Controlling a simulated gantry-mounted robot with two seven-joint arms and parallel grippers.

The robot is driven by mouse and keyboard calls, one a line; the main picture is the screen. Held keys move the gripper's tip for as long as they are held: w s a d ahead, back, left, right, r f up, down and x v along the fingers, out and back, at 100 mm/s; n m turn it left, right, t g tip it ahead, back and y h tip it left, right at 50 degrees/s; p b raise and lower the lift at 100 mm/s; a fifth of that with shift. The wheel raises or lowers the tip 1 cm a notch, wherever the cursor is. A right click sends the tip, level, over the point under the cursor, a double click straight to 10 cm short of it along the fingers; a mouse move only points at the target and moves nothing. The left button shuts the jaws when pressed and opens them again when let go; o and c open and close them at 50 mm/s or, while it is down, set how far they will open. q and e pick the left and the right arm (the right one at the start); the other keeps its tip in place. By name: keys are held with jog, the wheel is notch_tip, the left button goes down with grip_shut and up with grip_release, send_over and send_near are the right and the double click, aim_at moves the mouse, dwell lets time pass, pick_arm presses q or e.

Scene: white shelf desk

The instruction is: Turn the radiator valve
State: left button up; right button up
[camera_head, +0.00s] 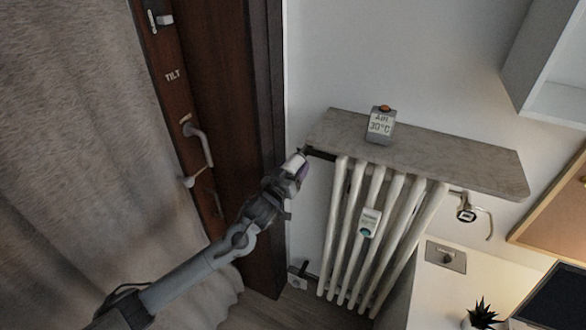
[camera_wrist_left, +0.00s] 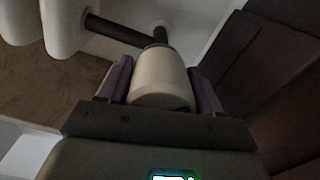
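The radiator (camera_head: 360,235) is white with several columns and stands under a stone shelf against the wall. Its valve knob (camera_head: 295,162) is a pale cylinder at the upper left end, on a dark pipe. In the left wrist view the knob (camera_wrist_left: 161,80) sits between the two purple-grey fingers of my left gripper (camera_wrist_left: 160,88), with a finger close along each side. Whether both fingers touch it is hard to tell. In the head view my left gripper (camera_head: 290,175) reaches the knob from below left and partly hides it. My right gripper is not in view.
A stone shelf (camera_head: 460,165) above the radiator holds a small air thermometer box (camera_head: 381,125). A brown door frame (camera_head: 235,120) with a handle (camera_head: 200,145) and a grey curtain (camera_head: 75,150) are at left. A white desk with a plant (camera_head: 482,314) is at lower right.

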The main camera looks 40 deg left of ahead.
pick_arm(q)
jog(key=c, duration=0.5)
jog(key=shift+r+m+p, duration=0.1)
jog(key=shift+m+p, duration=1.2)
jog(key=shift+p, duration=0.05)
jog(key=shift+c, duration=0.2)
jog(key=m+p, duration=0.3)
jog(key=m, duration=0.1)
jog(key=shift+m, duration=0.3)
jog(key=m+p, duration=0.3)
jog(key=m, duration=0.2)
jog(key=shift+p, duration=0.4)
jog(key=m+p, duration=0.2)
jog(key=m, duration=0.2)
jog(key=shift+a+m, duration=0.1)
jog(key=shift+m, duration=0.6)
jog(key=o, duration=1)
